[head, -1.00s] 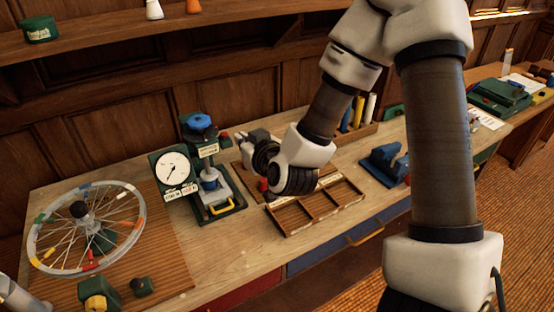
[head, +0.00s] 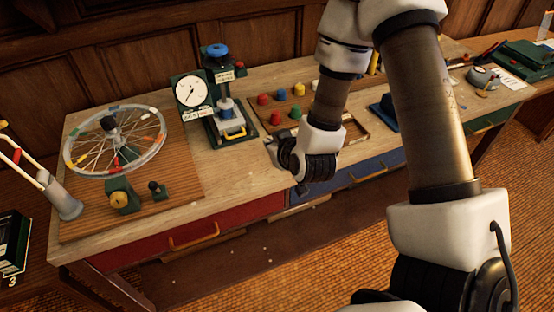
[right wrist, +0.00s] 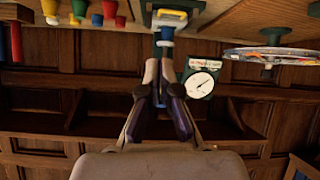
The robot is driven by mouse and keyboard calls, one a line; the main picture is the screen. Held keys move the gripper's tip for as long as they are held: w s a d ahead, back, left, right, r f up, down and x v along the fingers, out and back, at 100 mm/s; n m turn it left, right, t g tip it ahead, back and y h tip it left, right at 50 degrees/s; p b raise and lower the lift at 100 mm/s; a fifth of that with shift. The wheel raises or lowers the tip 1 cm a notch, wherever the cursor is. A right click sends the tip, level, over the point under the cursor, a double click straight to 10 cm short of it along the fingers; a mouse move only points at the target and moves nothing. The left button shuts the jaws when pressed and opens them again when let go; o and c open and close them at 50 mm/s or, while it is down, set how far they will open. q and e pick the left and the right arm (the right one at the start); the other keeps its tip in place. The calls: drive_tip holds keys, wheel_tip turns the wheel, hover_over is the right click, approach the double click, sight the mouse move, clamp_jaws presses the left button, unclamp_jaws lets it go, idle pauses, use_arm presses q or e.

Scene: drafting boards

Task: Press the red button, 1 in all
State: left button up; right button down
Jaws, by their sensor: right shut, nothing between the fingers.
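Two red knob-like pieces stand on a wooden board at the back of the bench: a rear red one (head: 264,99) and a front red one (head: 274,117). Blue, yellow and green ones stand beside them. I cannot tell which red piece is the button. The red pieces also show at the top of the right wrist view (right wrist: 120,20). My right gripper (head: 271,143) is shut and empty, in front of the board and apart from the red pieces. In the right wrist view its fingers (right wrist: 166,68) point towards the press stand. My left gripper is out of view.
A green press stand (head: 222,110) with a white dial (head: 190,90) stands left of the board. A spoked wheel (head: 115,142) is further left. A divided wooden tray (head: 354,130) lies partly behind my right arm. The bench's front edge between wheel and tray is clear.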

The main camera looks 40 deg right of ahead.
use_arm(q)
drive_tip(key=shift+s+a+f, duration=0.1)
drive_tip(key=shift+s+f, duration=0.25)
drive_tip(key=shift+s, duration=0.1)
use_arm(e)
drive_tip(key=s+a+f+g, duration=0.1)
drive_tip(key=s+f, duration=0.2)
drive_tip(key=f, duration=0.2)
drive_tip(key=shift+a+f+n+y, duration=0.25)
drive_tip(key=shift+f+n+y, duration=0.05)
drive_tip(key=shift+f, duration=0.1)
